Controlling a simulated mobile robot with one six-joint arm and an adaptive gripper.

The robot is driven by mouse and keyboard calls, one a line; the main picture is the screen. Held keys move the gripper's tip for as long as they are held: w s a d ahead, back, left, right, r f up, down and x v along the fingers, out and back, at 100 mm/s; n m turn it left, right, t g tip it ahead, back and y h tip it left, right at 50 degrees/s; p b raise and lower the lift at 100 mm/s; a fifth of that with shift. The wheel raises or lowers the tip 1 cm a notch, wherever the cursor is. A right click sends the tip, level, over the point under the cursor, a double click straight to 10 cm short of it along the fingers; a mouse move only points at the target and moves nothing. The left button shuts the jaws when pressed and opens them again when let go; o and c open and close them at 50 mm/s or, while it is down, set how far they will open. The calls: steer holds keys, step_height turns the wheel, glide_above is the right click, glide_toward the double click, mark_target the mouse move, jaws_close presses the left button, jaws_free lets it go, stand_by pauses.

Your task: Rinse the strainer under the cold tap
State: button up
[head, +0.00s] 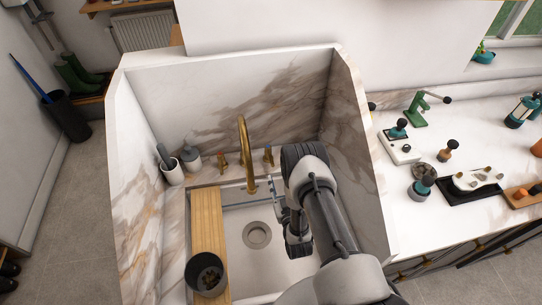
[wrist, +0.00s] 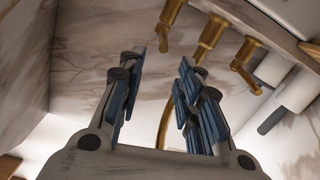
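A dark round bowl-like vessel (head: 207,273), which may be the strainer, sits on the front end of the wooden board at the sink's left. Its inside is too small to make out. A brass spout (head: 243,145) curves over the sink, with a copper-coloured handle (head: 223,162) to its left and a brass handle (head: 268,156) to its right. My gripper (wrist: 160,72) is open, with nothing between its fingers. In the head view my gripper (head: 279,203) is just right of the spout, above the basin and partly hidden by my arm.
The wooden board (head: 207,225) spans the left of the white basin, beside the round drain (head: 257,235). Marble walls (head: 345,130) enclose the sink. A white cup (head: 171,172) and a grey-topped jar (head: 191,160) stand at back left. The right counter (head: 415,220) holds coffee tools.

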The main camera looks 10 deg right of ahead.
steer(key=s+f, duration=0.2)
steer(key=s, duration=0.2)
steer(key=b, duration=0.3)
glide_toward(268, 149)
steer(key=shift+t, duration=0.4)
steer(key=w, duration=0.4)
steer(key=shift+w+f, duration=0.35)
steer(key=shift+c, duration=0.3)
jaws_close()
